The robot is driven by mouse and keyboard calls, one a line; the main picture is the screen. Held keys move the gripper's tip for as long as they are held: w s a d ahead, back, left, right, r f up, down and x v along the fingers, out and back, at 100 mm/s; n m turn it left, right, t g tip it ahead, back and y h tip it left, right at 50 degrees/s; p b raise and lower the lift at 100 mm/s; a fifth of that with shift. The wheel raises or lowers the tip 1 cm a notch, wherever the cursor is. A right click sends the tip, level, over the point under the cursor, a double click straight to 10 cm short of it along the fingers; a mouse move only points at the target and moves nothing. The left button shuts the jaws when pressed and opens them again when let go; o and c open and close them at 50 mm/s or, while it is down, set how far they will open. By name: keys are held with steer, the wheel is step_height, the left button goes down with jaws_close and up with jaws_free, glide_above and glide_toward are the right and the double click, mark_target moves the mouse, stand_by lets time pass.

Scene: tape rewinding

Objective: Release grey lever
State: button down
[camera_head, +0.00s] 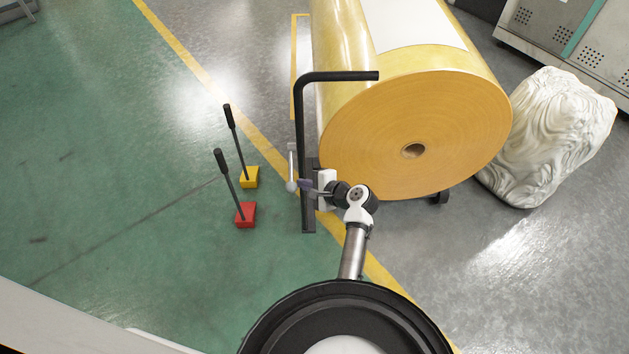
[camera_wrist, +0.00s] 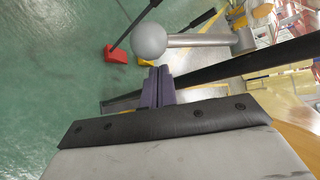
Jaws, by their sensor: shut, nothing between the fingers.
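The grey lever (camera_head: 291,168) is a short silver rod with a ball at its lower end, beside the upright black bar (camera_head: 301,130) in the head view. In the wrist view the lever (camera_wrist: 198,41) runs sideways, with its grey ball (camera_wrist: 149,40) on the left. My gripper (camera_head: 308,186) is next to the ball in the head view. In the wrist view my gripper (camera_wrist: 157,72) has its purple fingers together, just below the ball, with nothing between them. I cannot tell whether the fingertips touch the ball.
A large yellow tape roll (camera_head: 415,125) stands behind the bar. A red-based lever (camera_head: 245,214) and a yellow-based lever (camera_head: 249,177) stand on the green floor to the left. A wrapped white bundle (camera_head: 550,135) and grey cabinets (camera_head: 570,45) are on the right.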

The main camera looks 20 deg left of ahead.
steer(key=shift+s+a+r, duration=0.15)
steer(key=shift+s+r, duration=0.2)
steer(key=shift+s, duration=0.2)
steer(key=shift+r+p, duration=0.1)
steer(key=shift+p, duration=0.25)
steer(key=shift+s+r+p, duration=0.1)
steer(key=shift+r+p, duration=0.15)
steer(key=shift+p, duration=0.4)
